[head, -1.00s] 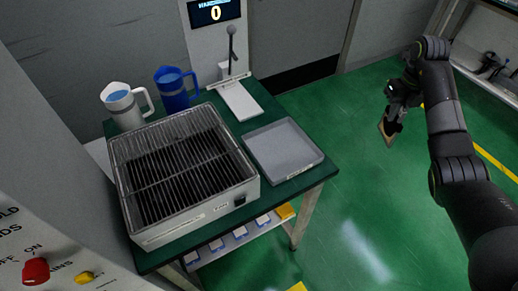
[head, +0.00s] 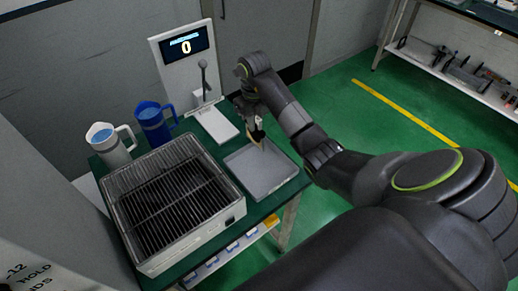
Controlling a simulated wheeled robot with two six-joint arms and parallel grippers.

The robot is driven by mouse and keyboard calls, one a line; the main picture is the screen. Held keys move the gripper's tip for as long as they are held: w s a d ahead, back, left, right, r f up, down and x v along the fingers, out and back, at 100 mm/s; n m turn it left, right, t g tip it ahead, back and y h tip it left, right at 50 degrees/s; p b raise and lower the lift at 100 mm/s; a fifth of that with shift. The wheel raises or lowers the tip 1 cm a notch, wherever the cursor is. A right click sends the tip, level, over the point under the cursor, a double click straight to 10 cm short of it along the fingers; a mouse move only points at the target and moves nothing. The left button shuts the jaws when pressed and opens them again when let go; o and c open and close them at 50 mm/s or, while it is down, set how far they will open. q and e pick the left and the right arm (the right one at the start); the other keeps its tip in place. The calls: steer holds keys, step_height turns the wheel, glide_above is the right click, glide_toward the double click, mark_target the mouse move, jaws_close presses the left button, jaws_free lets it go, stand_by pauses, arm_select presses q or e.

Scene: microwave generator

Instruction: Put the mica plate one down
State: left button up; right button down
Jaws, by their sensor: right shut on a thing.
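My right gripper (head: 252,122) is above the back part of the grey tray (head: 266,182) on the green table. It is shut on the mica plate (head: 257,136), a small tan plate that hangs down from the jaws. The gripper hides part of the plate, and I cannot tell whether the plate's lower edge touches the tray. The tray looks otherwise empty. My left gripper is not in view.
A slotted metal rack box (head: 170,203) stands left of the tray. A white jug (head: 108,147) and a blue jug (head: 154,125) stand behind it. A white stand with a display (head: 185,52) reading 0 and a lever (head: 204,82) is close behind my gripper.

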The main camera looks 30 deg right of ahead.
mark_target(255, 143)
step_height(255, 143, down, 5)
steer(key=b, duration=0.5)
steer(key=shift+f, duration=0.1)
step_height(255, 143, down, 4)
steer(key=shift+f, duration=0.4)
steer(key=shift+f, duration=0.4)
steer(key=c, duration=1.5)
jaws_free()
steer(key=shift+r, duration=0.1)
steer(key=shift+o, duration=0.2)
